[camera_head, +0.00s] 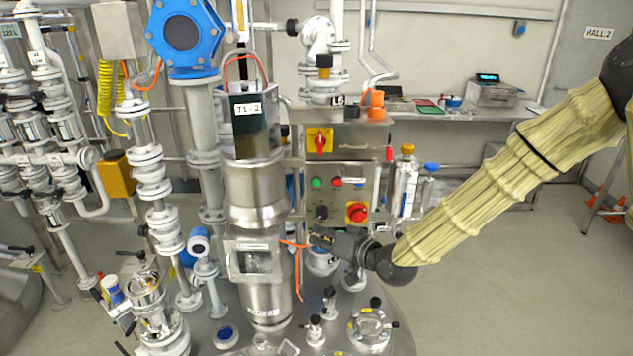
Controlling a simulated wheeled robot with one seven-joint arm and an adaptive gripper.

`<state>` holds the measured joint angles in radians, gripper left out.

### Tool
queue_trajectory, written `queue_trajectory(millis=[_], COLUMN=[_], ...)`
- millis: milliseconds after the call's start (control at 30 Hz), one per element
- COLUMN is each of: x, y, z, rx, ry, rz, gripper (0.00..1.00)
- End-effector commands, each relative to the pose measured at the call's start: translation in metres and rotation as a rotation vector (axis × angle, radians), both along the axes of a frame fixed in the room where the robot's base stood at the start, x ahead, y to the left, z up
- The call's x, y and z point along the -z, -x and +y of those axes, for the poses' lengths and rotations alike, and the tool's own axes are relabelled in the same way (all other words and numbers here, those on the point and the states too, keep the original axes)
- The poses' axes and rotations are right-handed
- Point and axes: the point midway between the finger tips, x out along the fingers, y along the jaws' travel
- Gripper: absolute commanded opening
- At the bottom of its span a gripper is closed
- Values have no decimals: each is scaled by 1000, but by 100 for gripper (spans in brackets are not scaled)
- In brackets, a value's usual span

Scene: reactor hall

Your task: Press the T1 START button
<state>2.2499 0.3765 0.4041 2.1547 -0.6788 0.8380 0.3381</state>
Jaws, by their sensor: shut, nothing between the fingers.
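A grey control box (338,197) stands behind the vessel, right of the steel column labelled T1-2. It carries a green button (317,183), which may be T1 START; the lettering is too small to read. A red button (337,182) is just right of it. Below are a black knob (321,212) and a red mushroom button (357,212) on a yellow plate. My gripper (313,236) is shut and empty, pointing left, below the knob in the picture and apart from the green button. Its fingertips are small and dark against the column, and their depth from the box is unclear.
The steel column (256,190) is close left of my gripper, with an orange cable (297,262) near it. A red-yellow switch (320,140) sits above the box. Bottles (405,185) stand to its right. Valves and fittings (371,325) rise from the vessel lid below.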

Motion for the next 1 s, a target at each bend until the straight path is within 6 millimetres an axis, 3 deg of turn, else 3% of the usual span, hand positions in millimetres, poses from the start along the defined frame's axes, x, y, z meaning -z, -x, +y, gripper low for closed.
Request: queue_trajectory(millis=[100,267,733,1000], x=[-34,-53,-55,-56], y=[-11,-16,-19,-43], z=[4,7,7,7], rx=[-11,-21,-22,-22], ry=[-31,-50,-52,-51], rz=[-52,-83,-86,-88], gripper=[0,0,0,0])
